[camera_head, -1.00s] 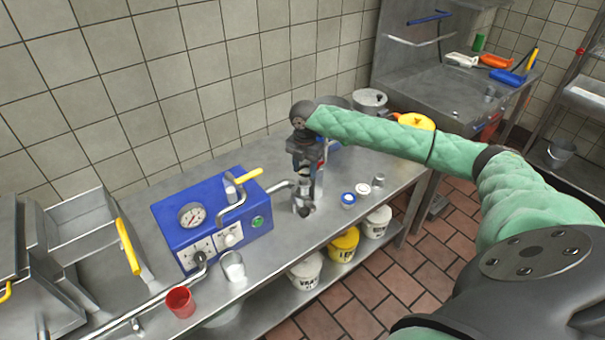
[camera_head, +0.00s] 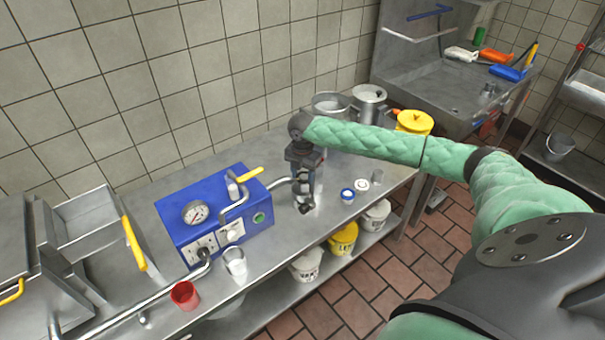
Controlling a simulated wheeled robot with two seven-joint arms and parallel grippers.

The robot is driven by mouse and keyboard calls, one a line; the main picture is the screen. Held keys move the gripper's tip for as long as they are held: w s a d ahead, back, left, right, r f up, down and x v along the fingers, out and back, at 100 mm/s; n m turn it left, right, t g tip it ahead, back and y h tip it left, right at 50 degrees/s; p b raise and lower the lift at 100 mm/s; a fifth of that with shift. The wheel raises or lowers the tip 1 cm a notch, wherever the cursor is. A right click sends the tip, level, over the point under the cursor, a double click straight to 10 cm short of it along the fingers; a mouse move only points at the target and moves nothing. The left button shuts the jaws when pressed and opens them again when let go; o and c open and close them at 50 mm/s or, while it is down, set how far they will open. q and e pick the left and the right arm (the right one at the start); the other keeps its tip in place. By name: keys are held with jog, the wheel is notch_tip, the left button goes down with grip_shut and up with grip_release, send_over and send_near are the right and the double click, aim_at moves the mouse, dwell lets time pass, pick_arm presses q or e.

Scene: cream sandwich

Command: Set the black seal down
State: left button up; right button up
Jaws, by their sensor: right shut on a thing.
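My right gripper (camera_head: 304,197) points down over the steel worktop (camera_head: 270,262), just right of the blue machine (camera_head: 224,215). It is shut on a small dark piece (camera_head: 303,208) at its fingertips, which appears to be the black seal. The piece is small and partly covered by the fingers. It is very low over the worktop, near the end of the metal pipe from the machine. I cannot tell whether it touches the worktop or a metal part there. My left gripper is not in view.
A blue-rimmed lid (camera_head: 347,195) and a white lid (camera_head: 362,185) lie right of my right gripper. A red cup (camera_head: 185,296) and a steel cup (camera_head: 235,266) stand front left.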

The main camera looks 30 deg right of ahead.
jog(key=shift+f, duration=0.45)
jog(key=o, duration=0.9)
